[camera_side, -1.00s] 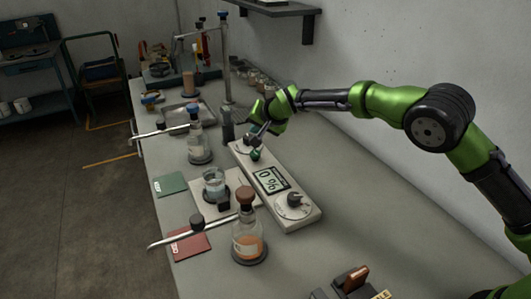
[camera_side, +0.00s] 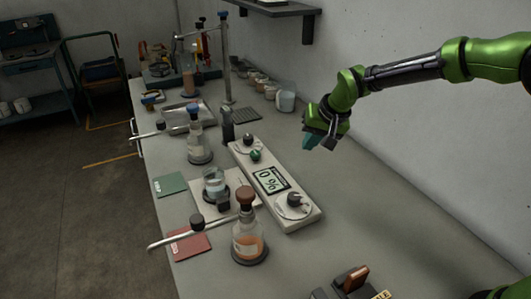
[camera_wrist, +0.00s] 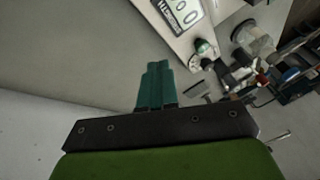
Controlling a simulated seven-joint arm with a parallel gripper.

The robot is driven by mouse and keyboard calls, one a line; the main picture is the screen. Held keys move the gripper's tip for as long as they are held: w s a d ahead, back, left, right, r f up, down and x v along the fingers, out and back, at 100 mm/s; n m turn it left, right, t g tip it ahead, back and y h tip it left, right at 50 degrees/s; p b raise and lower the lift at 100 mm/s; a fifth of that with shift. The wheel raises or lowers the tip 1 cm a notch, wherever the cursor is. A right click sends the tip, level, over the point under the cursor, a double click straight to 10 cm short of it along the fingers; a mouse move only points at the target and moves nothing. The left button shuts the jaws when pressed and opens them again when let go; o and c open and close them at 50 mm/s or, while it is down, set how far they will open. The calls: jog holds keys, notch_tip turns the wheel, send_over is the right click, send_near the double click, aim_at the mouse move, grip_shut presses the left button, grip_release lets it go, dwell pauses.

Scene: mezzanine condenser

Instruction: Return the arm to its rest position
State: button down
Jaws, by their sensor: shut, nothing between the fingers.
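My green arm ends in my gripper (camera_side: 312,141), which hangs in the air over the right side of the bench, near the wall. In the wrist view the teal fingers of my gripper (camera_wrist: 155,88) are together with nothing between them. The control box (camera_side: 273,190) with a "0 %" display lies to the left of my gripper, clear of it. Its green knob (camera_side: 255,155) and its black dial (camera_side: 293,199) are both in plain view. The green knob also shows in the wrist view (camera_wrist: 205,47).
A flask with orange liquid (camera_side: 248,243), a blue-stoppered flask (camera_side: 198,146) and a beaker (camera_side: 214,184) stand left of the box. A tall metal stand (camera_side: 225,60) and several jars (camera_side: 286,98) are behind. The bench right of the box (camera_side: 370,220) is largely clear.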

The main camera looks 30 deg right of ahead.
jog(key=s+d+r, duration=0.2)
jog(key=s+r, duration=0.1)
jog(key=s, duration=0.6)
jog(key=s+d+r+t, duration=0.1)
jog(key=s+d+r, duration=0.2)
jog(key=s, duration=0.6)
jog(key=s+d+r+n+t, duration=0.1)
jog(key=s+d+r, duration=0.1)
jog(key=s, duration=0.8)
jog(key=shift+d+r+y, duration=0.35)
jog(key=shift+r+y, duration=0.05)
jog(key=shift+r, duration=0.5)
